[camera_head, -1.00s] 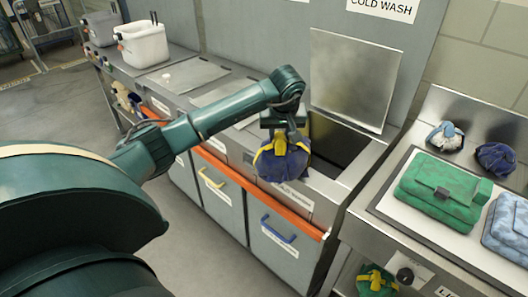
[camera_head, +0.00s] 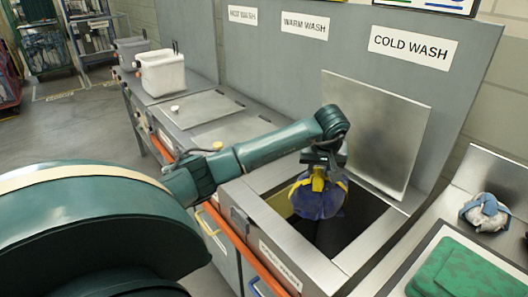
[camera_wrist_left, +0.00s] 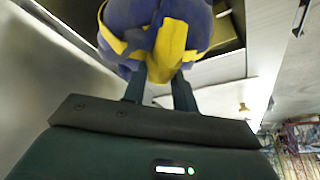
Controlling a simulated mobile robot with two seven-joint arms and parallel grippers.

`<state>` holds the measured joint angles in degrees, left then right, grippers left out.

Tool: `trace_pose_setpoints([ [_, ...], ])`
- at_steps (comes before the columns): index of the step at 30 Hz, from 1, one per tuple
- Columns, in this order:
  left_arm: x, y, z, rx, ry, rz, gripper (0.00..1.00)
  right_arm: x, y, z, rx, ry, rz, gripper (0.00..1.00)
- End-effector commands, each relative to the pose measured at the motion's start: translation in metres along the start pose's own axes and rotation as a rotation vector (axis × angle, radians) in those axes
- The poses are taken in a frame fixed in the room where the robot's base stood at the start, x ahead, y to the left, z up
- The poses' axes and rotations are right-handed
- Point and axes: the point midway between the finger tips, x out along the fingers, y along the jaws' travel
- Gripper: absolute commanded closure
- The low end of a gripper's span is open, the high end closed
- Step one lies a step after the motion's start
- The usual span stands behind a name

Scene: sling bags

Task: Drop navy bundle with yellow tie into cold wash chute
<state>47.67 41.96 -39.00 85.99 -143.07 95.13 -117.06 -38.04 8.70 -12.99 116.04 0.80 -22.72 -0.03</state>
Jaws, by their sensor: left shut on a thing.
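The navy bundle with yellow tie (camera_head: 318,203) hangs from my left gripper (camera_head: 320,172), over the opening of the cold wash chute (camera_head: 352,232). The gripper is shut on the bundle's yellow tie. In the left wrist view, the bundle (camera_wrist_left: 115,22) and its yellow tie (camera_wrist_left: 168,50) show close up at the fingers (camera_wrist_left: 158,88). The chute's metal lid (camera_head: 374,128) stands raised behind the opening, under the COLD WASH sign (camera_head: 412,47). My right gripper is not in view.
WARM WASH (camera_head: 304,25) and HOT WASH (camera_head: 243,14) signs mark the panel to the left, above closed lids (camera_head: 200,108).

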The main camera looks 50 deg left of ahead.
Motion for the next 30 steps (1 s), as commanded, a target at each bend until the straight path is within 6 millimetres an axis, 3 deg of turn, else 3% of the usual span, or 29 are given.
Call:
trace_pose_setpoints([
  [6,0.023,0.001,0.009,-0.002,0.001,0.002,1.0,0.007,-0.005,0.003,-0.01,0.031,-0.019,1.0],
  [19,0.028,0.0,0.011,-0.001,0.003,0.002,1.0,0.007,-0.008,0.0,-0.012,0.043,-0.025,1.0],
  [20,0.028,0.0,0.011,-0.001,0.003,0.002,0.71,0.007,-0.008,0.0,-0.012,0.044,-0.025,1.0],
  [30,0.028,0.0,0.011,-0.001,0.002,0.001,0.47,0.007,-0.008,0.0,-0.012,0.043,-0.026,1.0],
])
